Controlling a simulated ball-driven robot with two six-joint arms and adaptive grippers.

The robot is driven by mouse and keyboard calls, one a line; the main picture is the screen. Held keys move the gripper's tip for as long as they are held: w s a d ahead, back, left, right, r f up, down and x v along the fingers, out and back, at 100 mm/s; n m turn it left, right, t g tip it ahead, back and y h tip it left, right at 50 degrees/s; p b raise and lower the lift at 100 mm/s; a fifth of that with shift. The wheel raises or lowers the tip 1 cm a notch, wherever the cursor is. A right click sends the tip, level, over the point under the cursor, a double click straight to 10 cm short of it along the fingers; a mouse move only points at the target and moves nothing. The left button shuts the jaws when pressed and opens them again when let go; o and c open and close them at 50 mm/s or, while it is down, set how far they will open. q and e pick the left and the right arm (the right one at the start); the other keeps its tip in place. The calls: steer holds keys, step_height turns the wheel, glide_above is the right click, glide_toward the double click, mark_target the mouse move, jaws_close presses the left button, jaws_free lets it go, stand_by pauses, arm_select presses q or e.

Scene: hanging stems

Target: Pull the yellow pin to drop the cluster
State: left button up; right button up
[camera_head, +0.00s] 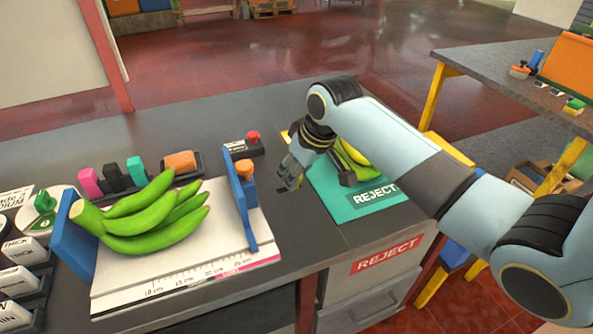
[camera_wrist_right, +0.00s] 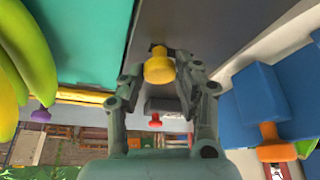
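The yellow pin (camera_wrist_right: 159,68) has a round head and shows in the right wrist view between the fingertips of my right gripper (camera_wrist_right: 163,72). The fingers stand apart on either side of it; I cannot tell whether they touch it. In the head view my right gripper (camera_head: 291,175) is low over the dark bench, between the blue stand and the teal mat, and the pin cannot be made out there. A green banana cluster (camera_head: 150,222) lies on the white measuring board. Another, yellow-green cluster (camera_head: 356,163) is partly hidden behind my right arm. My left gripper is not in view.
The white board (camera_head: 150,298) carries a blue stand (camera_head: 243,200) with an orange knob (camera_head: 244,168). A teal REJECT mat (camera_head: 340,210) lies right of my gripper. A red button (camera_head: 253,136) stands behind. Coloured blocks (camera_head: 115,179) stand at the left. The dark bench is bare at the back.

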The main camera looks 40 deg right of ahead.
jaws_close()
